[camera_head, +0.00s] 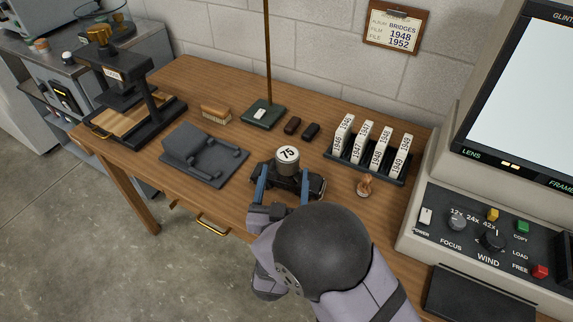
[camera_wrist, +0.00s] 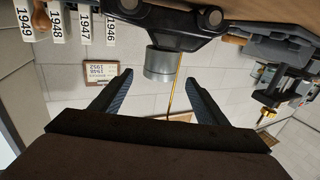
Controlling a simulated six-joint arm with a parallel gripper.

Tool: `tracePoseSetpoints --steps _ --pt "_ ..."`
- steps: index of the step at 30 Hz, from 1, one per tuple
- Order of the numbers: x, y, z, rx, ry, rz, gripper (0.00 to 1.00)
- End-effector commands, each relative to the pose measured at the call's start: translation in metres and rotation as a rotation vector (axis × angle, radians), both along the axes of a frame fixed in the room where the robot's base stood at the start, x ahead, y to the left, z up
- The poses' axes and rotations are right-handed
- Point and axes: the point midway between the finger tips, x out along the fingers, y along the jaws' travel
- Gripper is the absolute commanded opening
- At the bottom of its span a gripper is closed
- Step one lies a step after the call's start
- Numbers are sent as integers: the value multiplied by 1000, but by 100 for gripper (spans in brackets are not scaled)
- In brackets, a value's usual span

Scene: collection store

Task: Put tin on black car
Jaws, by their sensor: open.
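The tin (camera_head: 287,159), a short grey cylinder with a white top marked 75, stands upright on a dark thing that I take for the black car (camera_head: 312,184). The wrist view is upside down; there the grey tin (camera_wrist: 160,66) rests against the body of the black car (camera_wrist: 165,18). My gripper (camera_head: 283,180) is open, with blue-grey fingers to the left and right of the car's middle. In the wrist view, its fingertips (camera_wrist: 158,77) show a gap on both sides of the tin. My arm hides the near side of the car in the head view.
A rack of numbered white boxes (camera_head: 340,158) and a wooden-handled stamp (camera_head: 365,188) stand to the right. A grey device (camera_head: 203,152) lies to the left. Free tabletop lies front left.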

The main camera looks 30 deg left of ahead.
Motion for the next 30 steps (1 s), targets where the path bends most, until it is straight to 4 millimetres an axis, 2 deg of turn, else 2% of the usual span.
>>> tracePoseSetpoints --steps 1,6,12,27,30 --pt "-10 -2 -1 1 0 5 68" --pt "-31 -12 0 0 -1 3 68" --pt "-44 -18 0 1 -1 1 68" --pt "-45 -19 0 0 -1 -1 68" --pt "-40 -21 5 0 17 -3 68"
